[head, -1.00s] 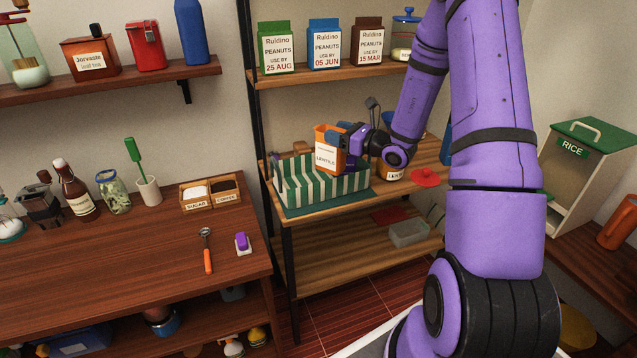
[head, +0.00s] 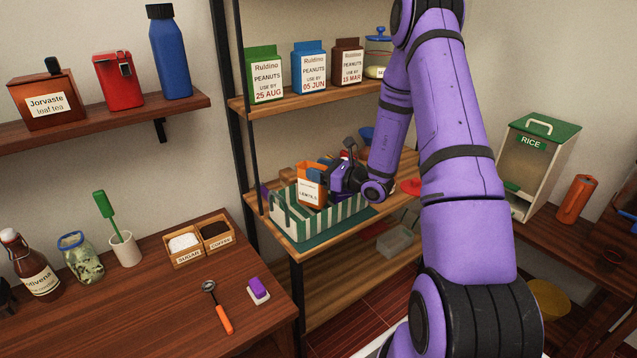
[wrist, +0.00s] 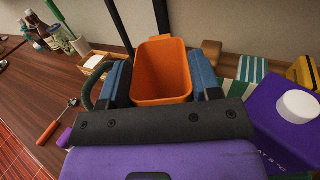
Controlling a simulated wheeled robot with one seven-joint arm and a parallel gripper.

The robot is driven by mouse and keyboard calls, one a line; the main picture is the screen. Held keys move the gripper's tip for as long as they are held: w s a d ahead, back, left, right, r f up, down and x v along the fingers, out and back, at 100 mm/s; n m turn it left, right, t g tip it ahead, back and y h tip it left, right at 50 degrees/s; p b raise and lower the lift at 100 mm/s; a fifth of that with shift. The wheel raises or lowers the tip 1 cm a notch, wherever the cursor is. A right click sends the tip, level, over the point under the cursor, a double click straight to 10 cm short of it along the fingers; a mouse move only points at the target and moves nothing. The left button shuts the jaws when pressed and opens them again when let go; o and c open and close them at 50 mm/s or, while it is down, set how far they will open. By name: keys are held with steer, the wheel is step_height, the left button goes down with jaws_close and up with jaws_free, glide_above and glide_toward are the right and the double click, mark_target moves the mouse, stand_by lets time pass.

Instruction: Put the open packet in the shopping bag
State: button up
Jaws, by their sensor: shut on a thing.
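The open packet (head: 311,186) is orange, open at the top, with a white lentils label. It is at the striped shopping bag, with its lower end at or just above the front rim; I cannot tell how far inside it is. My gripper (head: 327,177) is shut on the packet from the right side. In the wrist view the packet (wrist: 163,72) is between the two blue finger pads (wrist: 160,85), and its inside looks empty. The green-and-white shopping bag (head: 347,210) stands open on the middle shelf; part of its stripes shows in the wrist view (wrist: 250,68).
A purple carton with a white cap (wrist: 270,115) is close to my gripper on the right in the wrist view. A red lid (head: 411,187) lies on the shelf to the right. Peanut packets (head: 312,66) stand on the shelf above. A wooden counter (head: 150,300) is at left.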

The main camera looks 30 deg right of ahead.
mark_target(311, 185)
steer(key=shift+f, duration=2)
steer(key=o, duration=1.5)
steer(key=shift+f, duration=0.1)
steer(key=shift+c, duration=0.2)
